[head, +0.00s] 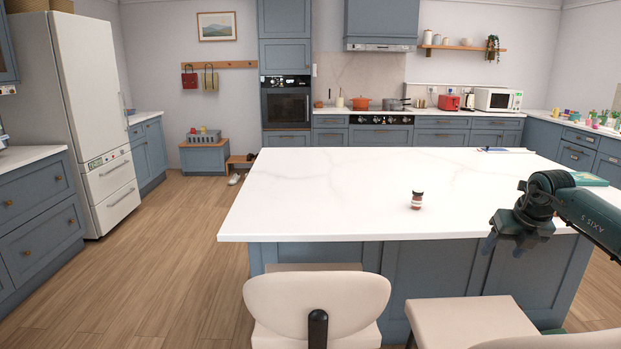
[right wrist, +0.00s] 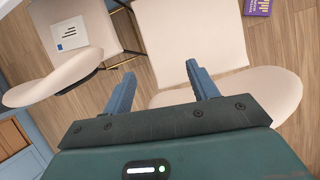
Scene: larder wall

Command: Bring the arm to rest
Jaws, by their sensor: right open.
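My right arm (head: 585,212) comes in from the right in the head view, beside the island's right part. My right gripper (head: 504,245) points down near the island's front edge. In the right wrist view the right gripper (right wrist: 160,70) has its two blue fingers apart with nothing between them, above the chairs and floor. My left arm and left gripper are not in view.
Cream chairs (head: 317,300) stand at the island's front. A purple book (right wrist: 257,7) shows in the right wrist view. The island's left part is clear.

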